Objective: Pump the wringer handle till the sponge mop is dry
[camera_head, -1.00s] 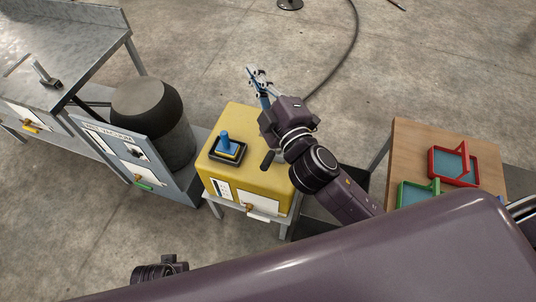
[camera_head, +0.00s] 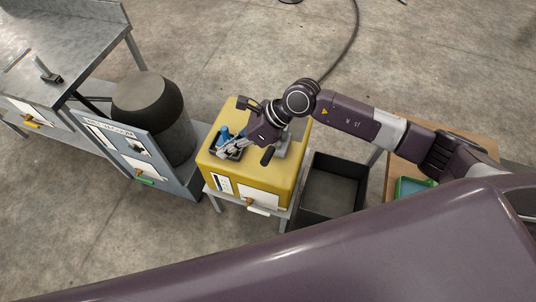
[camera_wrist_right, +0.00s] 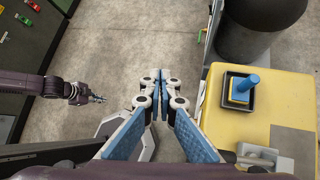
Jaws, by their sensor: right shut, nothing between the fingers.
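A dark grip (camera_head: 267,156), possibly the wringer handle, sticks out at the box's front right. My right gripper (camera_head: 228,147) overlaps the tray in the head view. In the right wrist view its shut, empty fingers (camera_wrist_right: 163,76) are beside the peg, apart from it. A small gripper (camera_wrist_right: 97,98) at left there seems to be my left one; its jaws are unclear.
A grey block (camera_head: 284,147) sits on the yellow box. A dark drum (camera_head: 150,105) and grey cabinet stand at left, near a metal table (camera_head: 90,25). A black bin (camera_head: 334,188) and a wooden table with a green tray (camera_head: 412,186) are at right.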

